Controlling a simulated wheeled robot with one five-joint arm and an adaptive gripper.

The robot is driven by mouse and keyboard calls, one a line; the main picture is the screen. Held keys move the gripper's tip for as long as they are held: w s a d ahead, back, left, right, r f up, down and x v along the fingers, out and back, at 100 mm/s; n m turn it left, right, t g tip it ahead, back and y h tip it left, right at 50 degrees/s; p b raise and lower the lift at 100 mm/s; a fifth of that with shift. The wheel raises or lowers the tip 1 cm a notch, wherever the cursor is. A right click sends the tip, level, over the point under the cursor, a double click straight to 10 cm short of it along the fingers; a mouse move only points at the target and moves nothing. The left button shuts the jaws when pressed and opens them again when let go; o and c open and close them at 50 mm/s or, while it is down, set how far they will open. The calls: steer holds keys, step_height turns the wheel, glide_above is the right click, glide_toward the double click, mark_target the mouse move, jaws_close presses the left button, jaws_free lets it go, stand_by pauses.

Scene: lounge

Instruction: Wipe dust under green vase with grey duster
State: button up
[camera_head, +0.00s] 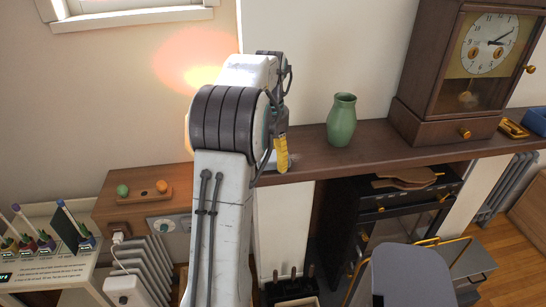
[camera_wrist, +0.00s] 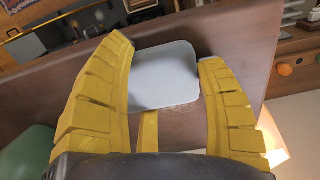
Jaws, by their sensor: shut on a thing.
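The green vase (camera_head: 342,121) stands upright on the dark wooden shelf (camera_head: 375,150), left of a clock. A green surface at the lower left of the wrist view (camera_wrist: 27,152) looks like this vase. My gripper (camera_wrist: 168,52) is shut on the grey duster (camera_wrist: 165,78), a pale flat pad between its yellow fingers. The duster is over the shelf; I cannot tell whether it touches the wood. In the head view my arm hides most of the gripper, with one yellow finger (camera_head: 281,154) showing left of the vase. Faint pale marks, perhaps dust, show near the pad's edge.
The wooden clock (camera_head: 459,75) stands right of the vase, with a blue tray (camera_head: 536,121) beyond it. A wooden board with coloured balls (camera_head: 143,192) lies at lower left.

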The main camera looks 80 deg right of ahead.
steer(key=shift+w+d+p, duration=0.3)
steer(key=shift+d+p, duration=0.4)
steer(key=shift+w+d+p, duration=0.25)
steer(key=shift+d+p, duration=0.45)
steer(key=shift+w+d+r+p, duration=0.15)
steer(key=shift+w+d+p, duration=0.1)
steer(key=shift+d+p, duration=0.55)
steer(key=shift+w+d+p, duration=0.25)
steer(key=shift+d+p, duration=0.25)
steer(key=shift+p, duration=0.5)
steer(key=shift+w+d+f+p, duration=0.15)
steer(key=shift+d+f+p, duration=0.1)
steer(key=shift+f+p, duration=0.05)
steer(key=shift+f, duration=0.1)
steer(key=shift+d+r, duration=0.2)
steer(key=shift+r, duration=0.6)
steer(key=shift+a+r, duration=0.1)
steer(key=shift+r, duration=2.2)
